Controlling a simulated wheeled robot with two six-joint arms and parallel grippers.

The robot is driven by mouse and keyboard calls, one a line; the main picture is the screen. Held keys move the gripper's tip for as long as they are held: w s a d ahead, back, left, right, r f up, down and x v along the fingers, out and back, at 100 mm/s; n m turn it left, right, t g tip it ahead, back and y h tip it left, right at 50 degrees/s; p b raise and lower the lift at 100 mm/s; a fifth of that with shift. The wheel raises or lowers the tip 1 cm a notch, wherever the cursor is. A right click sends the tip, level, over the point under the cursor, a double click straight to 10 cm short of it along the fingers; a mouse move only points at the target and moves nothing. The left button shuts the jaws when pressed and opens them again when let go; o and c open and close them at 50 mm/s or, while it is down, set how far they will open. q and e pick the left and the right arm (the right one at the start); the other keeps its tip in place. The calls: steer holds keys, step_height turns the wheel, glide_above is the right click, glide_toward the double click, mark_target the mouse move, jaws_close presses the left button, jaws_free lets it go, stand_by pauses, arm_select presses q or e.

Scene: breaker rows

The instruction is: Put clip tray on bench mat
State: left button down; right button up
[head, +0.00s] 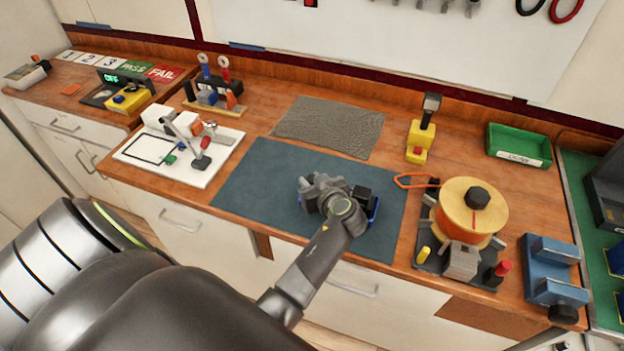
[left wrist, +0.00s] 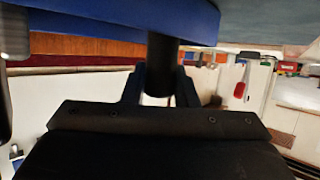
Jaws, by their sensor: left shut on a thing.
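The bench mat (head: 250,185) is a flat dark blue-grey sheet on the wooden bench. My left gripper (head: 345,197) is over the right part of the mat and hides most of what it holds. It is shut on the dark post (left wrist: 163,65) of the blue clip tray (left wrist: 120,17), which shows in the left wrist view. In the head view only a bit of the tray's blue edge (head: 374,210) shows beside the gripper. The tray is low over the mat; I cannot tell whether it touches. My right gripper is not in view.
A cable spool (head: 468,210) on a stand is right of the mat, with a blue vise-like block (head: 550,270) beyond. A white board with parts (head: 180,145) is to the left. A grey cloth (head: 330,125) lies behind. The mat's left part is clear.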

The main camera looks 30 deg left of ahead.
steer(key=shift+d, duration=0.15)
arm_select(q)
steer(key=shift+f, duration=0.1)
steer(key=c, duration=1.1)
jaws_free()
steer(key=shift+c, duration=0.2)
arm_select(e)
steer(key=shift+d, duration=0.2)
